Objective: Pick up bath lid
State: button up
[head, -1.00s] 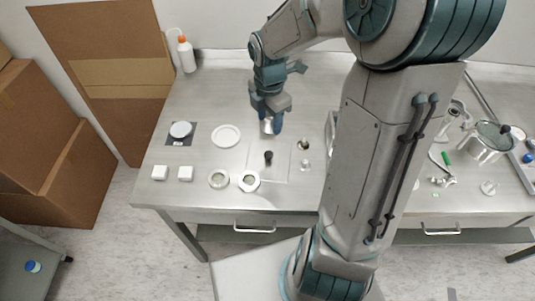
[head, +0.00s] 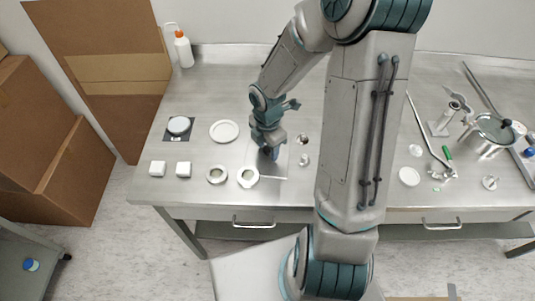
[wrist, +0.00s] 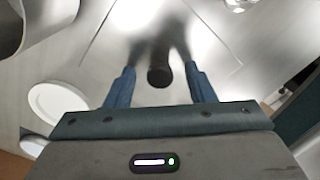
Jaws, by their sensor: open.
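The bath lid is a flat square metal plate (wrist: 118,48) with a short black knob (wrist: 160,75), set in the steel bench. In the wrist view the knob stands between the two blue fingers of my gripper (wrist: 159,76), with a gap on each side. My gripper is open and low over the lid. In the head view my gripper (head: 268,151) hides the knob and most of the lid; only the lid's front part (head: 274,172) shows.
A lidded metal pot (head: 487,140) is at the far right, a white bottle (head: 184,50) at the back left.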

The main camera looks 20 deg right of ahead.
grip_shut()
jog(key=shift+r, duration=0.15)
